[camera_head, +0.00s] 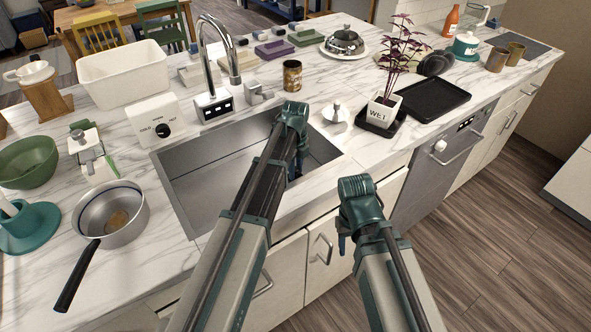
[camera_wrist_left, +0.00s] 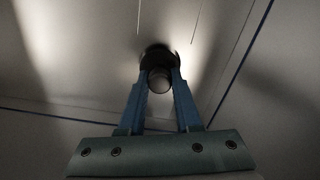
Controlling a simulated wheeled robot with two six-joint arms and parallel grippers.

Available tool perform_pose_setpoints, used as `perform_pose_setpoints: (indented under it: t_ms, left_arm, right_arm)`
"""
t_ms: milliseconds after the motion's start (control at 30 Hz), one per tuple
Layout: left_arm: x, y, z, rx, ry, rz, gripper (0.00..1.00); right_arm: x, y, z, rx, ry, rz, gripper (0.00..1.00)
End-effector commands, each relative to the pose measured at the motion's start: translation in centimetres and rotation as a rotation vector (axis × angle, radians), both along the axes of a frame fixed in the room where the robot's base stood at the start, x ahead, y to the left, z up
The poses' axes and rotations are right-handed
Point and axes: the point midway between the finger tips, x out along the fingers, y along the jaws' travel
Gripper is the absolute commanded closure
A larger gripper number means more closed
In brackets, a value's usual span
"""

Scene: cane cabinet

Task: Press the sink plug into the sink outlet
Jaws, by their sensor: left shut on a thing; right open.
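The sink (camera_head: 215,175) is a grey steel basin set in the marble counter. My left gripper (camera_head: 295,176) reaches down into it, its fingers mostly hidden behind my own arm. In the left wrist view the blue fingers of the left gripper (camera_wrist_left: 159,88) are shut on a small grey rounded piece, the sink plug (camera_wrist_left: 159,80). A dark round shape (camera_wrist_left: 157,56) lies just beyond the fingertips; I cannot tell whether it is the sink outlet or part of the plug. In the head view plug and outlet are hidden. My right gripper (camera_head: 342,244) is open, in front of the counter's front edge.
A chrome faucet (camera_head: 215,65) stands behind the sink. A pot (camera_head: 110,215) is on the left. A patterned can (camera_head: 292,75), a small silver-lidded item (camera_head: 335,113) and a potted plant (camera_head: 383,110) stand behind and right of the sink.

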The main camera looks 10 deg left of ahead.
Motion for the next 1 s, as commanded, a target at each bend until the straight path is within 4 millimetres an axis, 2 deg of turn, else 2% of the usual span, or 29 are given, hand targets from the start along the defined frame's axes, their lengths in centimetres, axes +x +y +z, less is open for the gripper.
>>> perform_pose_setpoints:
  t_ms: [867, 900, 1000]
  left_arm:
    - [0.0, 0.0, -2.2, 0.000, 0.000, 0.000, 1.00]
    - [0.0, 0.0, -2.2, 0.000, 0.000, 0.000, 0.66]
    - [0.0, 0.0, -2.1, 0.000, 0.000, 0.000, 0.48]
  right_arm:
    - [0.0, 0.0, -2.2, 0.000, 0.000, 0.000, 0.50]
    - [0.0, 0.0, -2.2, 0.000, 0.000, 0.000, 0.50]
    - [0.0, 0.0, -2.1, 0.000, 0.000, 0.000, 0.50]
